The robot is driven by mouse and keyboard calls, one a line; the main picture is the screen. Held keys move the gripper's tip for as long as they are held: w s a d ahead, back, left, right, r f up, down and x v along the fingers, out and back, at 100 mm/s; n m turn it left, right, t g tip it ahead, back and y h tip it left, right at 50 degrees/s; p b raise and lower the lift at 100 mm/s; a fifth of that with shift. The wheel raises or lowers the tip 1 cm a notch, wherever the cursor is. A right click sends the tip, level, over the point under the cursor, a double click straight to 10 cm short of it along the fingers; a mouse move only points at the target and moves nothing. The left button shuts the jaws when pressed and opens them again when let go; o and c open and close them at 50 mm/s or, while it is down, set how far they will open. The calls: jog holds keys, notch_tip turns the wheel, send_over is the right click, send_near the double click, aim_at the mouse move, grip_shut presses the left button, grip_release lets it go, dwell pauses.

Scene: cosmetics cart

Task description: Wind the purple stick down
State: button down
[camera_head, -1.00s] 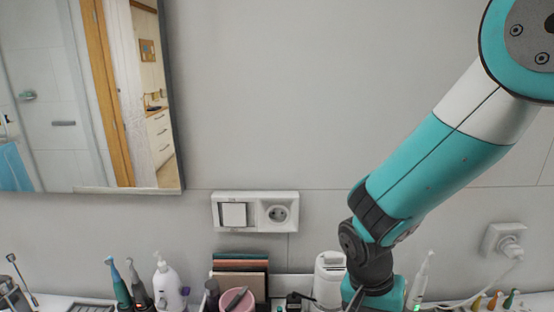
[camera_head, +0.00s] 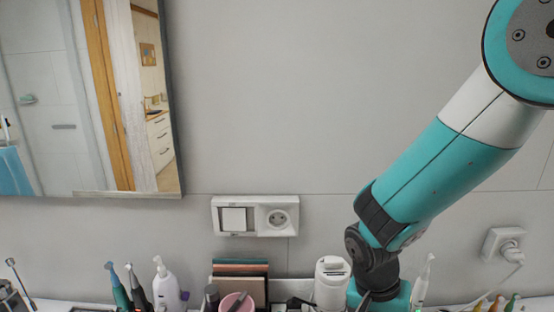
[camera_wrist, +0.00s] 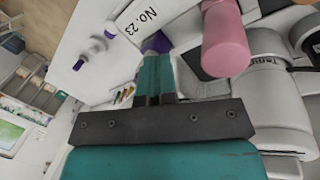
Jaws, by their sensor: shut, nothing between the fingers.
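My gripper (camera_wrist: 155,72) shows in the wrist view with its two teal fingers together and nothing between them. A purple thing (camera_wrist: 158,42) shows just beyond the fingertips, partly hidden by them. It may be the purple stick, but its shape and any wound-out tip cannot be made out. I cannot tell whether the fingers touch it. In the head view my arm reaches down to the counter at the right, and the gripper is out of frame.
A pink cylinder (camera_wrist: 226,45) stands close to the right of the fingers. A small white item with dark purple ends (camera_wrist: 93,50) lies left on a pale surface.

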jog(key=shift+d, duration=0.15)
dwell(0.3)
jog(key=shift+w+d+p, duration=0.25)
jog(key=shift+w+p, duration=0.15)
jog(key=shift+p, duration=0.3)
dwell(0.3)
jog(key=shift+w+a, duration=0.1)
jog(key=shift+a, duration=0.05)
jog(key=shift+w+a+r, duration=0.1)
jog(key=shift+w+a, duration=0.05)
jog(key=shift+w, duration=0.05)
jog(key=p+v, duration=0.1)
jog(key=v, duration=0.1)
jog(key=p+v, duration=0.1)
jog(key=p, duration=0.1)
jog(key=d+p+v, duration=0.1)
jog(key=p+v, duration=0.1)
jog(key=shift+s+r, duration=0.3)
jog(key=shift+r, duration=0.15)
